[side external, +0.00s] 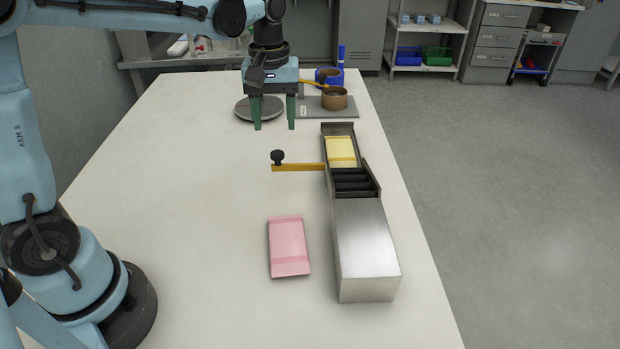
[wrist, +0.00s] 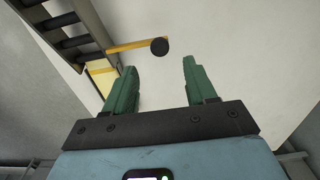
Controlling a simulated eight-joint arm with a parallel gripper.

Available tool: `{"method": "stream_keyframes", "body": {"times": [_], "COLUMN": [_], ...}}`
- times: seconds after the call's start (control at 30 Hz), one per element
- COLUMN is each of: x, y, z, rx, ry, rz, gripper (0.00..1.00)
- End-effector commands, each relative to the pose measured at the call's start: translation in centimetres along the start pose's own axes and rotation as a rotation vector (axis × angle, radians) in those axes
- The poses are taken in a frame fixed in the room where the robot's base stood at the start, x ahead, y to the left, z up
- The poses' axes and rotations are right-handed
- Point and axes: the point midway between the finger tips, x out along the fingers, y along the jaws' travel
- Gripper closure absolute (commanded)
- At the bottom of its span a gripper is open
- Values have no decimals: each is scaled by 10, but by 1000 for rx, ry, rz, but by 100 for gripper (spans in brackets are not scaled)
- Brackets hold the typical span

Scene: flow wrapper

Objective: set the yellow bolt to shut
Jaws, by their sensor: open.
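The yellow bolt (side external: 299,168) is a flat bar that sticks out to the left from the side of the flow wrapper (side external: 366,245). A black knob (side external: 278,157) stands on its outer end. In the wrist view the bolt (wrist: 127,46) and its knob (wrist: 159,46) lie beyond my fingertips. My gripper (side external: 274,127) is open and empty, with its green fingers pointing down. It is above the table, behind the knob and apart from it. In the wrist view my gripper (wrist: 160,65) has a clear gap between its fingers. The bolt's inner end is hidden by the wrapper.
A yellow packet (side external: 341,151) lies in the wrapper's far channel, behind dark rollers (side external: 354,182). A pink packet (side external: 288,246) lies on the white table (side external: 190,200). A round grey plate (side external: 259,108) and a brown pot (side external: 334,98) stand at the back. The table left of the bolt is clear.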

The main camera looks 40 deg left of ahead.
Motion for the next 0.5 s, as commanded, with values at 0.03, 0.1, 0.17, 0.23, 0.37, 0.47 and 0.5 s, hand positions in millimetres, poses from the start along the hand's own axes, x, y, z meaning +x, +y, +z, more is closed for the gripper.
{"method": "stream_keyframes", "body": {"times": [0.03, 0.1, 0.17, 0.23, 0.37, 0.47, 0.5], "x": [9, 20, 29, 39, 54, 62, 64], "y": [0, 0, 0, 0, 0, 0, 0], "z": [0, 0, 0, 0, 0, 0, 0], "rx": [0, 1, 1, 1, 1, 1, 1], "ry": [0, 1, 1, 1, 2, 2, 2], "rz": [0, 0, 0, 0, 0, 0, 0], "gripper": [44, 44, 44, 44, 44, 44, 44]}}
